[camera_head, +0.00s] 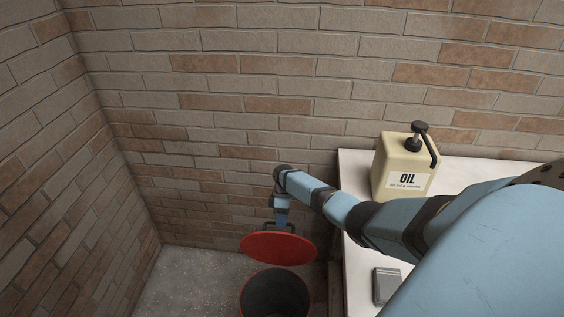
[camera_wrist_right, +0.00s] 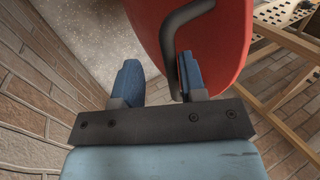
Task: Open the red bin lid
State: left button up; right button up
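The red bin lid (camera_head: 278,248) is raised and tilted up behind the open mouth of the bin (camera_head: 275,293), whose dark inside shows. My right gripper (camera_head: 282,222) is behind the lid's upper edge, at its dark handle. In the right wrist view the lid (camera_wrist_right: 230,40) fills the upper middle. Its bent dark handle (camera_wrist_right: 180,20) runs down beside the inner side of the right-hand finger. The blue fingers of my right gripper (camera_wrist_right: 158,68) stand well apart, with a gap to the left-hand finger. My left gripper is not in view.
A white table (camera_head: 355,165) stands right of the bin. It carries a cream oil can (camera_head: 402,170) and a small grey box (camera_head: 386,286). Brick walls (camera_head: 50,190) close off the left and back. Bare floor (camera_head: 185,285) lies left of the bin.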

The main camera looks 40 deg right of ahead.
jog(key=v, duration=1.3)
jog(key=shift+r+b, duration=0.25)
jog(key=shift+b, duration=0.05)
jog(key=shift+w+d, duration=0.1)
jog(key=shift+w, duration=0.05)
